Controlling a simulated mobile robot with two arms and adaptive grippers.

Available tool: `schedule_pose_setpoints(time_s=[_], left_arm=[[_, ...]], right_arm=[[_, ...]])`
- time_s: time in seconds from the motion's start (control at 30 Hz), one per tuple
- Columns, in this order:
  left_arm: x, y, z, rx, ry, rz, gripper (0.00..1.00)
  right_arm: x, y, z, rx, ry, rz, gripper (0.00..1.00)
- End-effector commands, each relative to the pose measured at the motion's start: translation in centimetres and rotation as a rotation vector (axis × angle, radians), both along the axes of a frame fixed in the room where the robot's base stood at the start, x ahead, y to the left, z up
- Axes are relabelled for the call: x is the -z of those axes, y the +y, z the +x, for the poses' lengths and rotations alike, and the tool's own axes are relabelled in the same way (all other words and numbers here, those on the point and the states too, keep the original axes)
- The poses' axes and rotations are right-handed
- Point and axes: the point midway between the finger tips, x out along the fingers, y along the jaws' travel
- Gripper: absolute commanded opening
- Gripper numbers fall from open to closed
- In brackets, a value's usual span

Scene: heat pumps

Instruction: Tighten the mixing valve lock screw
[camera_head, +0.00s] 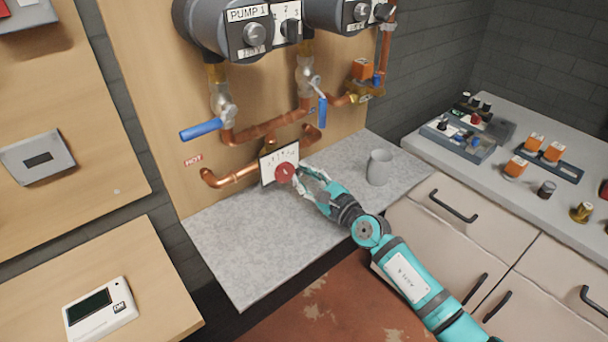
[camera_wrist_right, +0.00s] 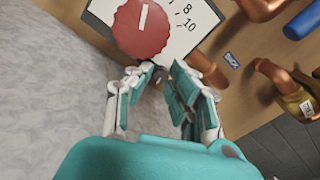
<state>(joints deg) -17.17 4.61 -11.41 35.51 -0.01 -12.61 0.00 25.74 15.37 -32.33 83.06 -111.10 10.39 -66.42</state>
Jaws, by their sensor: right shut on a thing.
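The mixing valve has a white number plate (camera_head: 267,172) and a round red knob (camera_head: 285,173) with a white pointer mark. The knob also shows in the right wrist view (camera_wrist_right: 140,30), at the top, with the plate (camera_wrist_right: 186,40) behind it. My right gripper (camera_head: 299,174) is at the knob's lower right edge. In the wrist view its fingertips (camera_wrist_right: 160,75) close on a small dark part just below the knob, apparently the lock screw, mostly hidden by the fingers. My left gripper is in neither view.
Copper pipes (camera_head: 232,177) and blue-handled valves (camera_head: 200,130) surround the mixing valve, with two pumps above. A grey mug (camera_head: 379,167) stands on the counter (camera_head: 238,240) right of the gripper. The counter's front left is clear. Drawers and a parts-covered worktop are at right.

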Motion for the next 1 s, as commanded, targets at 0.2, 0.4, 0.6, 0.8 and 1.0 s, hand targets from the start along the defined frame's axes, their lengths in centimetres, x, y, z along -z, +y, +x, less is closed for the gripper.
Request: schedule_pose_setpoints(time_s=[0.2,0.4,0.6,0.8,1.0], left_arm=[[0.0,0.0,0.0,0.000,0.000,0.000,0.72],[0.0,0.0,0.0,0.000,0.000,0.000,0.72],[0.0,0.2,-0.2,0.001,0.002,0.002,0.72],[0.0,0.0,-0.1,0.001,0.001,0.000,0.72],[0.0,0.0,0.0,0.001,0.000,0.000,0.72]], right_arm=[[0.0,-0.1,0.0,0.001,-0.002,-0.002,0.31],[0.0,0.0,0.0,0.001,-0.003,-0.003,0.41],[0.0,-0.2,-0.2,0.000,-0.002,-0.003,0.41],[0.2,-1.9,-2.6,0.002,-0.001,-0.004,0.41],[0.1,-4.5,-6.2,0.000,-0.001,-0.005,0.41]])
